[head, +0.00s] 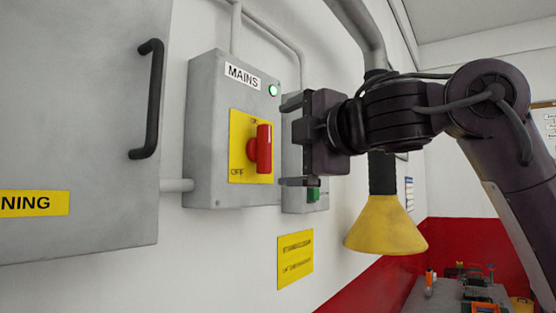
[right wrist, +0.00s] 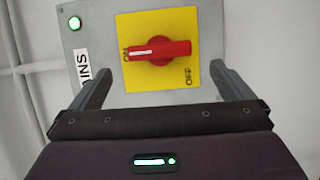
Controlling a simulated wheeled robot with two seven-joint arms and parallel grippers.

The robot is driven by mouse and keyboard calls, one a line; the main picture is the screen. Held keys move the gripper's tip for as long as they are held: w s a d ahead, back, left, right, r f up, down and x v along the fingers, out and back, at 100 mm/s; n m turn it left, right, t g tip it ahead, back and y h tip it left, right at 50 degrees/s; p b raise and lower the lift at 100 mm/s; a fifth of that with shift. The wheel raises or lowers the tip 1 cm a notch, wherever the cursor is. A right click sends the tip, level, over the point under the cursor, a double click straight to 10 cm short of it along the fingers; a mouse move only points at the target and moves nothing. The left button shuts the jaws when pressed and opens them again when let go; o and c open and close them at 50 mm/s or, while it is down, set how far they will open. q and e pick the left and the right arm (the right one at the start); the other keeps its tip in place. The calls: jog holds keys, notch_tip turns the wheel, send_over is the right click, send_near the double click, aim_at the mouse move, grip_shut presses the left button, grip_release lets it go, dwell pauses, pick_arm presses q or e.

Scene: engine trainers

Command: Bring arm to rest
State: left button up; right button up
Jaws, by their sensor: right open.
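My right gripper (head: 285,142) is open and empty, its two fingers one above the other, pointing left. In the head view it is just right of the red rotary switch handle (head: 258,149) on the grey MAINS box (head: 207,150). The handle stands upright on its yellow plate (head: 237,150), in line with the ON mark. In the right wrist view the red handle (right wrist: 160,50) shows beyond the open fingers (right wrist: 162,72), with no finger touching it. A green lamp (head: 273,90) on the box is lit. My left gripper is not in view.
A grey cabinet (head: 80,110) with a black handle (head: 148,98) is at the left. A smaller box with a green button (head: 313,195) is partly hidden behind my gripper. A yellow funnel-shaped hood (head: 386,225) hangs beneath my right arm. A cluttered bench (head: 425,300) is lower right.

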jog(key=shift+v, duration=0.8)
